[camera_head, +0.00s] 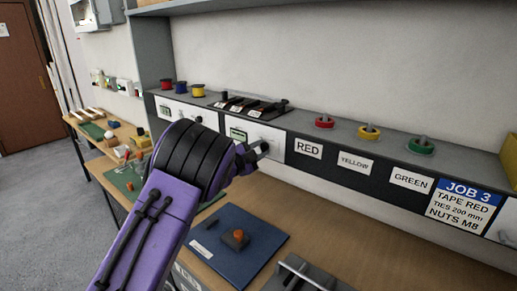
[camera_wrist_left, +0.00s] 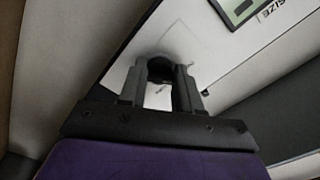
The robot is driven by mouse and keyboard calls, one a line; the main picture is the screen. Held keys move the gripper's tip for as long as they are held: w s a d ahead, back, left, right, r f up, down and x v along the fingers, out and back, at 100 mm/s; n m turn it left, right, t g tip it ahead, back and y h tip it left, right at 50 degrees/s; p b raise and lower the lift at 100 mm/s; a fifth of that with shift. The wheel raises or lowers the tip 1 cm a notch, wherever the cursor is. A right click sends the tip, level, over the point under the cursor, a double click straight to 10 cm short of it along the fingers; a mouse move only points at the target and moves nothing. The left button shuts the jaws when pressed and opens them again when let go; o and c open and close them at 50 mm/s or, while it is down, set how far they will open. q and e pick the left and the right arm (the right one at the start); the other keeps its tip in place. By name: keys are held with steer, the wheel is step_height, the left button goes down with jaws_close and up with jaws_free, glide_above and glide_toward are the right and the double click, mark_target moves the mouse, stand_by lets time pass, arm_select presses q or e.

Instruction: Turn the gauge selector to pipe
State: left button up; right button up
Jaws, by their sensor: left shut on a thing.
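My left gripper (camera_head: 254,151) reaches the white front panel (camera_head: 273,136) with a small display, in the middle of the grey console. In the left wrist view its two fingers (camera_wrist_left: 160,92) stand either side of a dark round knob (camera_wrist_left: 160,69) on the white panel, which I take as the gauge selector. The gripper is shut on this knob. A display (camera_wrist_left: 238,9) and the printed word "SIZE" are at the top right of that view. The knob's pointer and position marks are hidden or too dark to read. My right gripper is not in view.
A blue mat (camera_head: 225,265) with an orange-topped block lies on the bench. A grey handled fixture (camera_head: 305,277) is at the bottom edge.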

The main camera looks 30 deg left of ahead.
arm_select(q)
steer(key=shift+n+p, duration=0.35)
steer(key=shift+n, duration=0.85)
steer(key=o, duration=1.1)
steer(key=shift+c, duration=0.2)
steer(key=s+b, duration=0.4)
steer(key=s, duration=0.6)
steer(key=shift+s+a, duration=0.2)
steer(key=shift+a, duration=0.2)
